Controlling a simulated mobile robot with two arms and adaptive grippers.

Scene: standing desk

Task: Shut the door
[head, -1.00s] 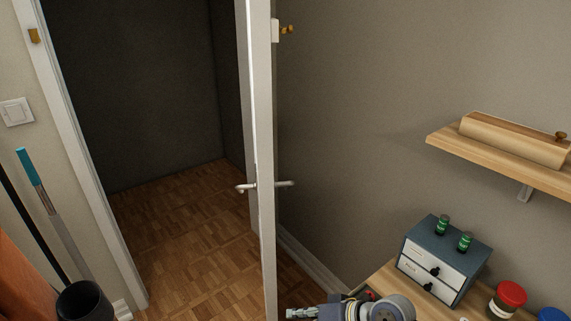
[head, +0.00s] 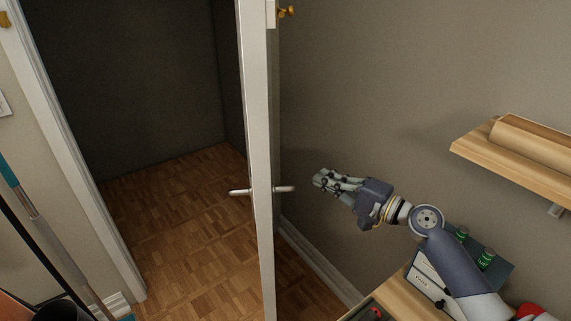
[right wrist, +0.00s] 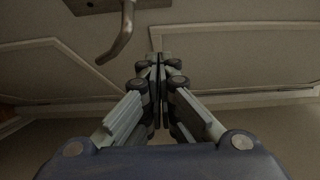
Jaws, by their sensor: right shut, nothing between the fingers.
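The white door (head: 258,120) stands open and shows nearly edge-on in the head view, with lever handles (head: 284,189) sticking out on both sides. In the right wrist view the door's panelled face (right wrist: 240,60) fills the background, and the handle (right wrist: 119,45) is at the upper left. My right gripper (head: 318,177) is to the right of the door, at about handle height in the picture, apart from the handle. Its fingers (right wrist: 157,58) are closed together with nothing between them. My left gripper is not in view.
The doorway (head: 150,90) opens onto a dark room with a parquet floor (head: 190,220). A desk (head: 400,300) with a drawer box (head: 430,275) is at the lower right. A wall shelf (head: 520,165) holds a wooden box. Poles (head: 40,225) lean at the left.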

